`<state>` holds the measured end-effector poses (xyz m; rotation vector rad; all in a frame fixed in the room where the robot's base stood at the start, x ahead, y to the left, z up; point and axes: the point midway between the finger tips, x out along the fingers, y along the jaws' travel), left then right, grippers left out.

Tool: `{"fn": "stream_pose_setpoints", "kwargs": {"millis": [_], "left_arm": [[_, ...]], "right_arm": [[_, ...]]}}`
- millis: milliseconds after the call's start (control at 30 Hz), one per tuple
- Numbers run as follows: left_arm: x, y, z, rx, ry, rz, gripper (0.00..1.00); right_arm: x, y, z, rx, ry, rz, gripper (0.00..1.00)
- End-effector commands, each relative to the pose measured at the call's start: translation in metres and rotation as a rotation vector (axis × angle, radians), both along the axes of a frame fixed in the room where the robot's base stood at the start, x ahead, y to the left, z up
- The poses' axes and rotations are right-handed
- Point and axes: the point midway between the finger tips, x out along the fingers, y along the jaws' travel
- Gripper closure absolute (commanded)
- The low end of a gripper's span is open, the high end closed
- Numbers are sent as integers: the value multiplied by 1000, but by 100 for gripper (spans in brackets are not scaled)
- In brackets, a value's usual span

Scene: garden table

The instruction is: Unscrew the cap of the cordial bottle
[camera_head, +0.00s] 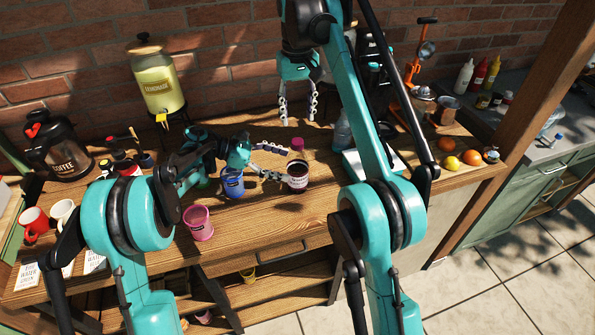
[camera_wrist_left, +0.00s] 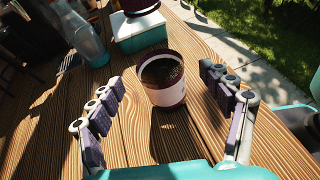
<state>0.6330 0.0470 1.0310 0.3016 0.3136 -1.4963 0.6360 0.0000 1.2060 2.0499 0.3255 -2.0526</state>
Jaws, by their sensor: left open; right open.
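The cordial bottle (camera_head: 298,178) stands upright on the wooden table, with a dark lower part, a pale label and a magenta cap (camera_head: 297,144) on top. In the left wrist view the bottle (camera_wrist_left: 167,96) stands ahead between the finger lines; a purple piece at the top edge looks like its cap (camera_wrist_left: 138,5), partly cut off. My left gripper (camera_head: 283,164) is open, coming from the left, its fingertips close to the bottle's left side; it also shows in the wrist view (camera_wrist_left: 170,95), with no clear contact. My right gripper (camera_head: 299,120) is open and empty, pointing down behind the bottle.
A blue cup (camera_head: 232,183) and a pink cup (camera_head: 200,224) stand left of the bottle, near my left arm. A clear bluish bottle (camera_head: 343,134) stands to its right. A lemonade dispenser (camera_head: 158,85) is at the back. Fruit (camera_head: 471,157) lies at the right end.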

Motion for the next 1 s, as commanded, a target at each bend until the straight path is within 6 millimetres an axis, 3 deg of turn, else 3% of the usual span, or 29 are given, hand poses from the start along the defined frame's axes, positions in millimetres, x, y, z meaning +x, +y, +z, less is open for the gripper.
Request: {"fn": "stream_pose_setpoints", "kwargs": {"millis": [300, 667, 967, 1000], "left_arm": [[2, -41, -16, -2, 1, 0, 21], [3, -47, -18, -2, 1, 4, 21], [3, -46, -18, -2, 1, 4, 98], [3, -46, -18, -2, 1, 4, 100]], "right_arm": [[0, 0, 0, 0, -1, -1, 54], [0, 0, 0, 0, -1, -1, 54], [0, 0, 0, 0, -1, -1, 54], [0, 0, 0, 0, -1, -1, 54]]}}
